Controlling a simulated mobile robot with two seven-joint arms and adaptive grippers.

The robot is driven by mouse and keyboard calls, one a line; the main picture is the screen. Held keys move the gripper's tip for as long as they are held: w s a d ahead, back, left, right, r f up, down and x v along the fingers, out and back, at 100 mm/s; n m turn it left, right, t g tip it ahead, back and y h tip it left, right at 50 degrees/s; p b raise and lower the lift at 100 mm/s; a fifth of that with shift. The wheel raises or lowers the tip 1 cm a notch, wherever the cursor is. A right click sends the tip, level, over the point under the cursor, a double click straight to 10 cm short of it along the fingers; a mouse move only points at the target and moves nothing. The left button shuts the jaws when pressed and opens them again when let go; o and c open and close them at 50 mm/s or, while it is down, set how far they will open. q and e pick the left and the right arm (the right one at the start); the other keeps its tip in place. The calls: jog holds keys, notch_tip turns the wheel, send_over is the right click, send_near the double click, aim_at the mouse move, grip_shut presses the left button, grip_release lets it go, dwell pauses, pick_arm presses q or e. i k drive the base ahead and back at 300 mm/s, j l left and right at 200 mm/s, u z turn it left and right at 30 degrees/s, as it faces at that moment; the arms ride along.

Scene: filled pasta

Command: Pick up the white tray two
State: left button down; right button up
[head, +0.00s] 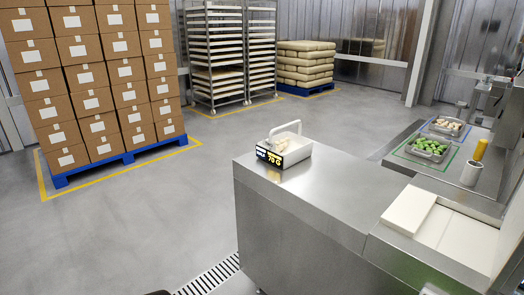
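In the head view a white flat tray or lid (408,211) lies at the right end of the steel counter, tilted or raised on one edge. Beside it are further white flat panels (468,243) set in the worktop. I cannot tell which white item is tray two. Neither gripper shows; only small dark and white bits appear at the bottom edge.
The steel counter (335,195) is bare in the middle. Stacked boxes (90,75), racks (215,60) and sacks (305,65) stand behind open floor.

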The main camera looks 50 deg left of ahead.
aim_at(283, 151)
jog(key=u, duration=1.55)
